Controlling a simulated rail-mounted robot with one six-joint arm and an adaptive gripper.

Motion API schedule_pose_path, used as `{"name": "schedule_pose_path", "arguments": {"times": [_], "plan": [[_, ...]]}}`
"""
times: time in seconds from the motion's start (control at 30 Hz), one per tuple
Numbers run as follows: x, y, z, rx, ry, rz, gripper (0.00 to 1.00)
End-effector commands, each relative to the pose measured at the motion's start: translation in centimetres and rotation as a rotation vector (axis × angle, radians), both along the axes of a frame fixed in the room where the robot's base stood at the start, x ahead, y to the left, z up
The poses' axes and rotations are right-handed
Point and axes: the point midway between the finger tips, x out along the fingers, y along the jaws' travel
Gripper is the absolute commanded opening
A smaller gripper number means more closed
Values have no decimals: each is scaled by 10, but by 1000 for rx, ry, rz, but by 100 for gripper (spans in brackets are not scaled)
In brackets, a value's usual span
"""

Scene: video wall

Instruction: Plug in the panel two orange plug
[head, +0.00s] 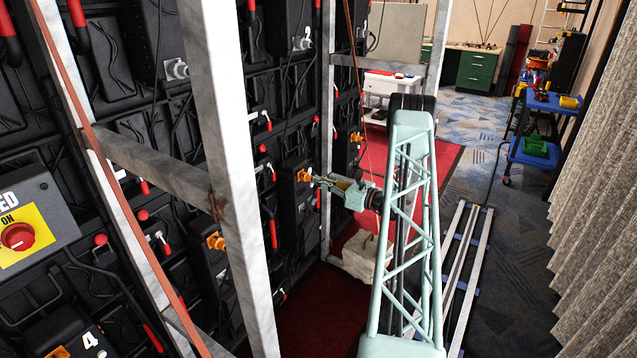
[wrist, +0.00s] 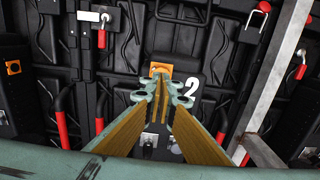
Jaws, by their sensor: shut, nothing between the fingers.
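In the wrist view, the orange plug (wrist: 160,68) sits on the black panel box beside a white number 2 (wrist: 192,85). My gripper (wrist: 162,84) is shut and empty, its fingertips just below the plug in the picture. In the head view, my gripper (head: 318,180) points left at the orange plug (head: 304,175) on the panel two box (head: 297,205). I cannot tell whether the fingertips touch the plug. The fingers hide its lower part, so how far it sits in its socket is unclear.
Another orange connector (wrist: 13,67) is on a box to the left in the wrist view. A grey metal post (wrist: 281,70) stands on the right. Red-handled latches (wrist: 101,38) and loose cables cover the wall. In the head view, the frame posts (head: 225,150) stand in front of the wall.

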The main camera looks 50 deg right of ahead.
Motion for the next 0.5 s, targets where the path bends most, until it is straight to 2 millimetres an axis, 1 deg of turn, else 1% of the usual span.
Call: {"name": "schedule_pose_path", "arguments": {"times": [0.03,0.2,0.5], "plan": [[-7,-1,0,2,1,-2,0],[-28,2,-2,7,2,1,0],[-74,-2,-2,8,2,-1,0]]}}
